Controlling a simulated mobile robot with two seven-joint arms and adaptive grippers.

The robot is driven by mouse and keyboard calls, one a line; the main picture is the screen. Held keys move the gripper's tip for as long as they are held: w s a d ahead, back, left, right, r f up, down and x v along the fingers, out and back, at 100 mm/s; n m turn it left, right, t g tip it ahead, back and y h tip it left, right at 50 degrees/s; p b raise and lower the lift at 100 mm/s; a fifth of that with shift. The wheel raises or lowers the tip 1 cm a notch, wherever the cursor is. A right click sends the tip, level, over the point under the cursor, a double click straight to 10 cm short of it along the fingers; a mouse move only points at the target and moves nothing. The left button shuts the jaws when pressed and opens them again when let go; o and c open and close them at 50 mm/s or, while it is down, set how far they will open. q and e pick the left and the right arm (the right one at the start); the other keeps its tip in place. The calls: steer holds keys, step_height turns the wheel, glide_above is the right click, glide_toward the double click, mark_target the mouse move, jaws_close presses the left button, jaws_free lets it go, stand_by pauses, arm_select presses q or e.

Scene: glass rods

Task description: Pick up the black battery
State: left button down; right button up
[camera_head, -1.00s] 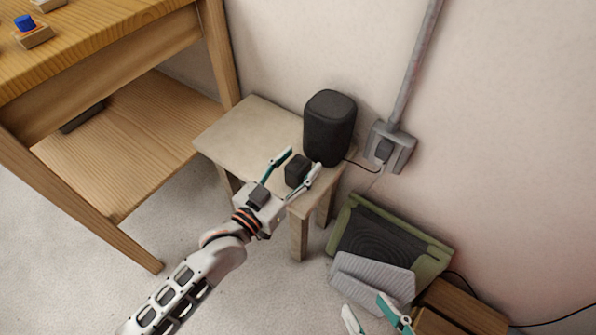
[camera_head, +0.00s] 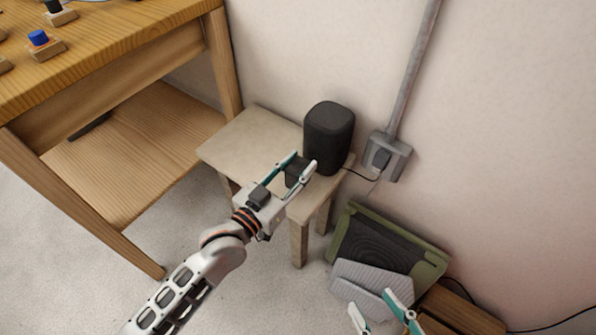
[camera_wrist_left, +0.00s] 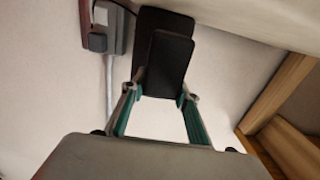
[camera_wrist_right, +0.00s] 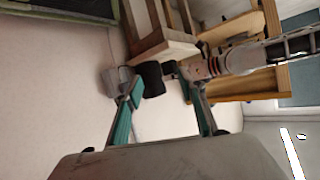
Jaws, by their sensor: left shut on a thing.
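The black battery (camera_head: 296,172) is a small dark block at the front edge of the small pale stool (camera_head: 240,145). My left gripper (camera_head: 302,161) is shut on it, one teal finger on each side. In the left wrist view the battery (camera_wrist_left: 168,66) stands between the fingertips, in front of the larger dark speaker (camera_wrist_left: 150,20). Whether it still touches the stool top is unclear. My right gripper (camera_head: 371,300) is at the bottom of the head view, fingers apart and empty, over the floor items.
The black speaker (camera_head: 329,138) stands on the stool just behind the battery, its cord running to a wall socket (camera_head: 387,157). A green-framed dark panel (camera_head: 385,240) and grey ribbed pieces (camera_head: 372,277) lie right of the stool. A wooden desk (camera_head: 120,65) is at left.

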mark_target(298, 165)
arm_select(q)
step_height(298, 165, up, 17)
steer(key=p, duration=0.6)
arm_select(e)
steer(key=s+d+f+n+g+h, duration=0.1)
steer(key=s+d+f+h, duration=0.1)
steer(key=d, duration=0.4)
steer(key=shift+s+f+n+g, duration=0.4)
steer(key=shift+s+f, duration=0.15)
steer(key=shift+f, duration=0.55)
